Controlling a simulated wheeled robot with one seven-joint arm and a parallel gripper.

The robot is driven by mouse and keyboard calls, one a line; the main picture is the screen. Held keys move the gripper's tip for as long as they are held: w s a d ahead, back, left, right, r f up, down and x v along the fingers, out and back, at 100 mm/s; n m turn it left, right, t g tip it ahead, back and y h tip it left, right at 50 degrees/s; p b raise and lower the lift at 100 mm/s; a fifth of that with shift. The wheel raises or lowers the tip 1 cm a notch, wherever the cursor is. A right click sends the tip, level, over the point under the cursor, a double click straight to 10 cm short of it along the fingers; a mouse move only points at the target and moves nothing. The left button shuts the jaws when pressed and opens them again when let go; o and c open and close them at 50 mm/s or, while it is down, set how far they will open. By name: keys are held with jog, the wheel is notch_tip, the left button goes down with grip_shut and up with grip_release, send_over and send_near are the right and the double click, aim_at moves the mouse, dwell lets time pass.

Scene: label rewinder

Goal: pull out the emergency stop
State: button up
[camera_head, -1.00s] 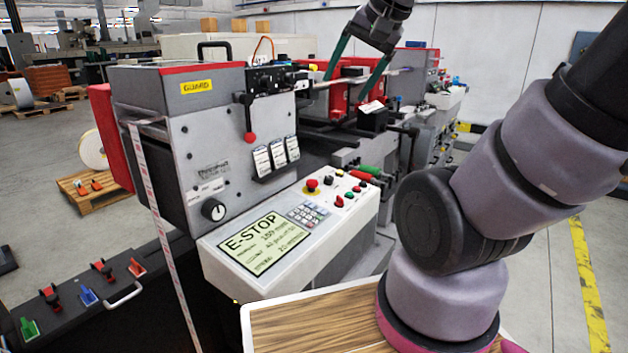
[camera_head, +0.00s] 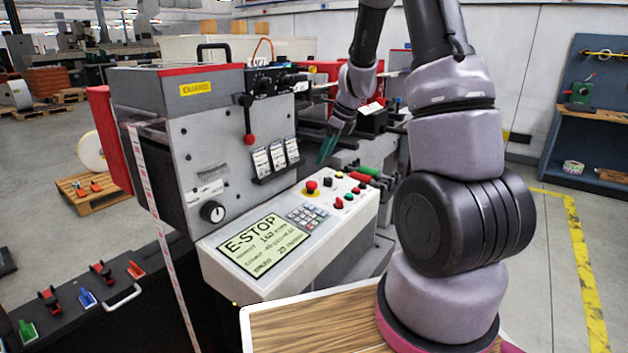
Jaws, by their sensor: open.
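The emergency stop is a red mushroom button (camera_head: 311,186) on a yellow base, at the upper middle of the white control panel (camera_head: 232,278). The panel's display (camera_head: 262,243) reads "E-STOP" in large letters. My gripper (camera_head: 323,160) has green fingers and points down, just above and behind the button in the picture. It is apart from the button and holds nothing that I can see. The fingers overlap from this angle.
Beside the button are a keypad (camera_head: 307,216), small coloured buttons and green and red handles (camera_head: 370,171). The grey machine housing (camera_head: 225,130) with a red-knobbed lever (camera_head: 249,130) rises at the left. A wooden top (camera_head: 310,325) lies in front.

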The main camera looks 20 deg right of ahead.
aim_at(312, 183)
jog(key=x, duration=1)
jog(key=shift+w+a+f, duration=0.1)
jog(key=shift+f, duration=0.25)
grip_shut()
dwell(0.9)
